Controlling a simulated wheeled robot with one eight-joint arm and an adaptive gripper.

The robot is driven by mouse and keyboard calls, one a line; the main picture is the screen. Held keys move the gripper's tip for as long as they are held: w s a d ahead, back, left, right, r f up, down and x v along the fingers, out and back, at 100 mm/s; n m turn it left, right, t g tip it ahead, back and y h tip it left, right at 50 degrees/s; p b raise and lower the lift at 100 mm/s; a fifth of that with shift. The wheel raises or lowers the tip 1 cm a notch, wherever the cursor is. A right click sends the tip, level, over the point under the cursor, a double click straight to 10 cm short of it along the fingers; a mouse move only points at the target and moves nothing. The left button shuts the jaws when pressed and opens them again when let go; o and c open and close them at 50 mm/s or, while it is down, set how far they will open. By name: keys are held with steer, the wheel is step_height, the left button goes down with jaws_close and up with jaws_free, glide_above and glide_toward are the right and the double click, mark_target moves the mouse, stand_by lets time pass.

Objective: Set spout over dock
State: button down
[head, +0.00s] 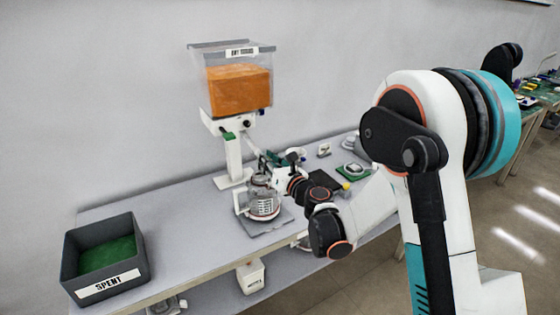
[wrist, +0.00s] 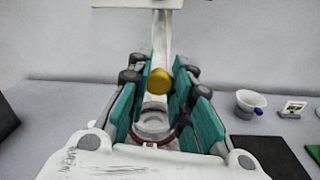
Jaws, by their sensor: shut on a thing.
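My gripper (head: 268,158) is at the glass jar, close to the white dispenser column (head: 233,160). In the wrist view its teal fingers (wrist: 158,98) are closed around a part with a rounded yellow end (wrist: 159,80). The rest of that part is hidden, and I cannot tell whether it is the spout. The clear jar (head: 263,207), with a handle on its left, stands upright on or just above a grey plate (head: 252,228). A pale round form (wrist: 154,114) shows below the yellow end. I cannot tell which piece is the dock.
A clear hopper (head: 240,60) with an orange block tops the column. A dark bin marked SPENT (head: 140,252) stands at the bench's left end. A black mat (head: 325,180) and small items lie to the right. The bench between bin and jar is clear.

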steer(key=shift+s+a+m+t+h, duration=0.3)
steer(key=shift+a+m+h, duration=0.1)
steer(key=shift+a, duration=0.2)
steer(key=c, duration=1.4)
jaws_free()
steer(key=shift+w, duration=0.1)
